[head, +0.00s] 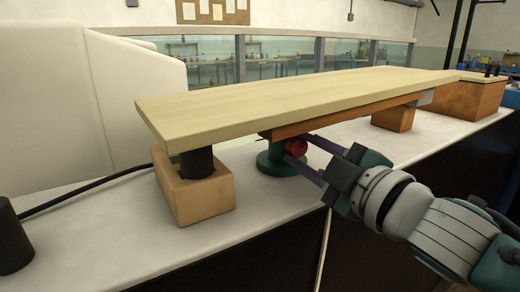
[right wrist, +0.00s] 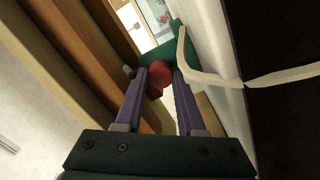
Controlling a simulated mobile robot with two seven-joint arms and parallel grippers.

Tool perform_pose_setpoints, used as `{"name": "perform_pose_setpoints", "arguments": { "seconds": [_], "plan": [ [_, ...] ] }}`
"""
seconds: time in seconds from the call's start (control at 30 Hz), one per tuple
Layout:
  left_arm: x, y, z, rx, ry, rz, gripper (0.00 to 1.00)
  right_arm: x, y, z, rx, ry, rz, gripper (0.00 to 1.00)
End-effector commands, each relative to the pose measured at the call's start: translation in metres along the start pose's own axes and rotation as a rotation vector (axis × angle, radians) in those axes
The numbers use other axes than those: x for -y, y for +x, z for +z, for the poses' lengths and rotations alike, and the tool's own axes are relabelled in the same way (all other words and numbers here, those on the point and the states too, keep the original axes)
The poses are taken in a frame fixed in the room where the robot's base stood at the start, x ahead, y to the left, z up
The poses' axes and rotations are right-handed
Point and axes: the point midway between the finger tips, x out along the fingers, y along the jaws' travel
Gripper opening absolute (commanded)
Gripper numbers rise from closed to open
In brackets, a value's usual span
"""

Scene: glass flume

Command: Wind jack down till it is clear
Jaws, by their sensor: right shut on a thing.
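The jack (head: 272,162) is green with a round base and stands on the white bench under a brown bar. Its red knob (head: 296,146) faces my right arm. My right gripper (head: 297,154) reaches in from the right and is shut on the red knob. In the right wrist view the knob (right wrist: 159,74) sits between the two purple fingers, with green jack parts (right wrist: 182,48) behind. The brown bar (head: 320,121) runs under a pale wooden board (head: 290,98). Whether the jack's top touches the bar cannot be told. My left gripper is not in view.
A wooden block with a black post (head: 193,190) stands under the board's near left end. Another brown block (head: 394,117) stands under it farther back. A pale cord (right wrist: 215,78) crosses near the jack. The bench's front strip (head: 270,212) is mostly clear.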

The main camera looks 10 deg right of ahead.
Motion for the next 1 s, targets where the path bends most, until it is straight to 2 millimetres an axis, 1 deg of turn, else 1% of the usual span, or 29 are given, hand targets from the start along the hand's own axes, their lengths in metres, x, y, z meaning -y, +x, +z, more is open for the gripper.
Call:
{"name": "perform_pose_setpoints", "arguments": {
  "seconds": [0.3, 0.33, 0.5, 0.6, 0.87, 0.93, 1.0],
  "plan": [
    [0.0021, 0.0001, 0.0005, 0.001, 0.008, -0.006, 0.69, -0.0001, 0.0, 0.0001, 0.0, 0.0, 0.0, 0.0],
    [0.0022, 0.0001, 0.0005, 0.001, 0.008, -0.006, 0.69, -0.0001, 0.0, 0.0001, 0.0, 0.0, 0.0, 0.41],
    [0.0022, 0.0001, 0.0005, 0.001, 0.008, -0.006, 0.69, -0.0001, 0.0, 0.0001, 0.0, 0.0, 0.0, 0.6],
    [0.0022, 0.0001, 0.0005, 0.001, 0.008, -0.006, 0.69, -0.0002, 0.0, 0.0, 0.0, 0.0, 0.0, 0.69],
    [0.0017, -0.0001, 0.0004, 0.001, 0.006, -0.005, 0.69, -0.0012, 0.0003, -0.0004, -0.001, 0.014, 0.002, 0.69],
    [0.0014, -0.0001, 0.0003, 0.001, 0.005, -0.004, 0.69, -0.0015, 0.0003, -0.0004, -0.001, 0.055, 0.002, 0.69],
    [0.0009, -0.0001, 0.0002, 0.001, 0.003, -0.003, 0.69, -0.0017, 0.0003, -0.0004, -0.002, 0.134, 0.003, 0.69]
  ]
}}
